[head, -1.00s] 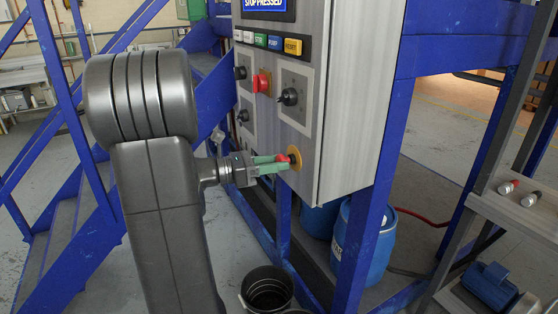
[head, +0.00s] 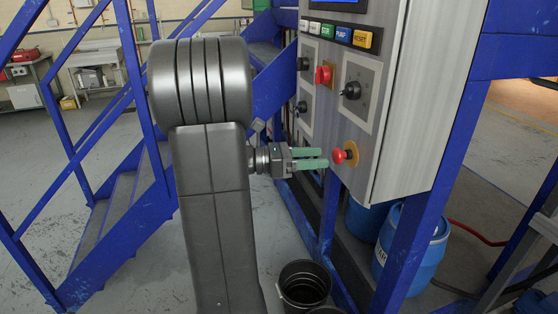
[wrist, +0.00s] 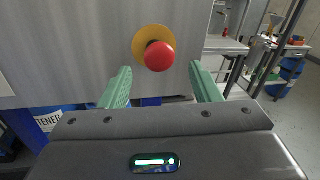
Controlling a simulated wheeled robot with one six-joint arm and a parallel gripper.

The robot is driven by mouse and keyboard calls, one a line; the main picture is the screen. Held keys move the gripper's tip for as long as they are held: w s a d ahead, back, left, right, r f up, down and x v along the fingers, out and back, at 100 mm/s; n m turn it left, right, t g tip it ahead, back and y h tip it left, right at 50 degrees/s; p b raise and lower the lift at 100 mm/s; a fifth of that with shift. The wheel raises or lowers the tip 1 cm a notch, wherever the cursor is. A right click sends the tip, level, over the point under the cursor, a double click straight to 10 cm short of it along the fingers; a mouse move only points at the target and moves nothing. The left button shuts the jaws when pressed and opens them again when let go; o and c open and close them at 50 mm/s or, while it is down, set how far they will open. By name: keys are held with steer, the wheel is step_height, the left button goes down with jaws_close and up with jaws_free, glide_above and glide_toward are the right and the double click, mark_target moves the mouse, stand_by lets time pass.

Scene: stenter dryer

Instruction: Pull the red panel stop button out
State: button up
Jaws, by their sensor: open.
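The red panel stop button (head: 338,156) is a round mushroom head in front of a yellow ring (head: 352,153), low on the grey control panel (head: 412,120). A gap with a dark stem shows between head and ring. In the wrist view the red button (wrist: 159,56) is ahead, between the fingertip directions and slightly above them. My gripper (head: 326,158) has two green fingers, open and empty. Its tips point at the button and stop just short of it, to its left in the head view.
Above are a red knob (head: 323,74), a black knob (head: 351,90) and a row of coloured buttons (head: 341,34). Blue frame posts (head: 398,230) and blue drums (head: 412,240) stand beneath the panel. A black bucket (head: 304,284) is on the floor. Blue stairs (head: 115,205) stand left.

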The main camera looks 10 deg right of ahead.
mark_target(334, 156)
steer(key=w+a+b, duration=0.1)
steer(key=a, duration=0.9)
steer(key=shift+w, duration=0.2)
steer(key=shift+d, duration=0.1)
steer(key=d, duration=0.4)
steer(key=s+d+p, duration=0.1)
steer(key=d, duration=0.4)
steer(key=s+d, duration=0.1)
steer(key=d, duration=0.3)
steer(key=shift+d+p, duration=0.35)
steer(key=shift+d, duration=0.05)
